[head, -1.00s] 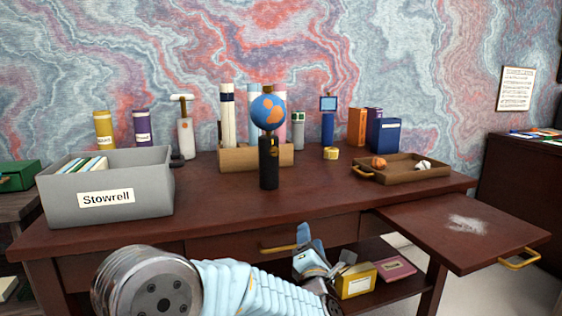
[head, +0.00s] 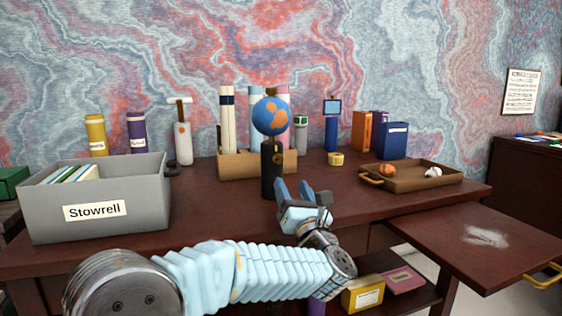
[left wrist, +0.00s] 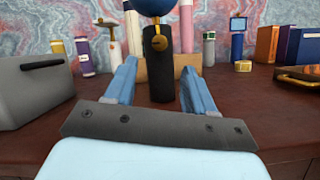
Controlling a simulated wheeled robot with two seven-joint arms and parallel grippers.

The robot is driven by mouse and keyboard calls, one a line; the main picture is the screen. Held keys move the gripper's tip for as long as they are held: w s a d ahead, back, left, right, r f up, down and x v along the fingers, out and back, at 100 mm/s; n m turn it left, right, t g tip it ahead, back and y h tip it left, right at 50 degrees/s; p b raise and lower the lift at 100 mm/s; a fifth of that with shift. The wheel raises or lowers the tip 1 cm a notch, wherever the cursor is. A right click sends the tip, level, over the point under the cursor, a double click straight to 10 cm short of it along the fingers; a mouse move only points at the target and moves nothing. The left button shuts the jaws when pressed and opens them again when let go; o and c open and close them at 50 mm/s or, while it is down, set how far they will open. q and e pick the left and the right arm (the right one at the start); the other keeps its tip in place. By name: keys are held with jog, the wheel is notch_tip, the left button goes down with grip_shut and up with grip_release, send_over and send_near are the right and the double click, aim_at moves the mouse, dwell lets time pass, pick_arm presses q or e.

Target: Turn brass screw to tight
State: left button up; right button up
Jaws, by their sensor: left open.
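The brass screw (left wrist: 159,43) is a small knob on the front of a black post (left wrist: 159,75), near its top. In the head view the screw (head: 277,158) is tiny. A blue and orange globe (head: 271,115) sits on top of the post (head: 269,182). My left gripper (head: 294,187) has light blue fingers, is open and empty, and is just in front and to the right of the post in the head view. In the left wrist view its fingers (left wrist: 159,68) point forward, one on each side of the post, which stands beyond them. The screw is above fingertip level there.
A grey bin (head: 150,200) labelled Stowrell stands on the left of the desk (head: 215,215). A wooden box (head: 229,165) with rolled tubes is behind the post. A brown tray (head: 440,178) is at right. A pull-out board (head: 440,225) extends at front right.

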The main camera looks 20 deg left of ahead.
aim_at(279, 159)
pick_arm(q)
jog(key=p+x, duration=0.2)
jog(key=x, duration=0.7)
jog(key=shift+w+a+r, duration=0.1)
jog(key=shift+w+a, duration=0.05)
grip_shut()
